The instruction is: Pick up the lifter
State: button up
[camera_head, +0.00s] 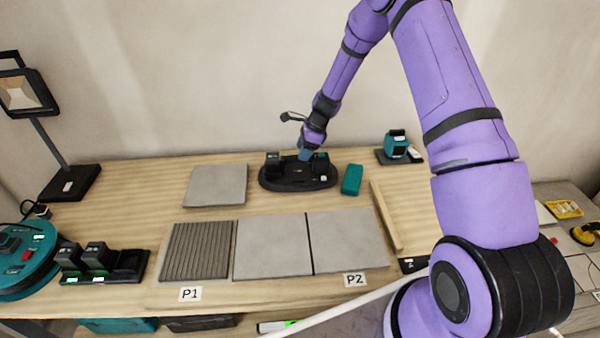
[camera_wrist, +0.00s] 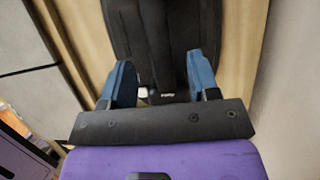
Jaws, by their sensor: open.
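A black oval object, by its look the lifter (camera_head: 297,181), lies at the back middle of the wooden workbench, with dark raised parts at its left and right ends. My gripper (camera_head: 305,154) is above its middle, pointing down. In the wrist view the black lifter (camera_wrist: 158,35) fills the space ahead, with a raised bar running between my two blue fingers. My gripper (camera_wrist: 160,82) is open, one finger on either side of that bar. I cannot tell whether the fingers touch it.
A teal box (camera_head: 351,179) stands just right of the lifter, and a grey tile (camera_head: 216,185) lies to its left. A ribbed tile (camera_head: 198,251) and two plain tiles (camera_head: 272,247) lie in front. A teal device (camera_head: 396,145) stands at the back right.

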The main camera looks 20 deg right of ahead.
aim_at(298, 161)
jog(key=shift+x, duration=2.65)
jog(key=shift+d+f, duration=0.1)
jog(key=shift+f, duration=0.15)
jog(key=c, duration=0.9)
jog(key=shift+w, duration=0.1)
grip_shut()
jog(key=shift+r, duration=0.15)
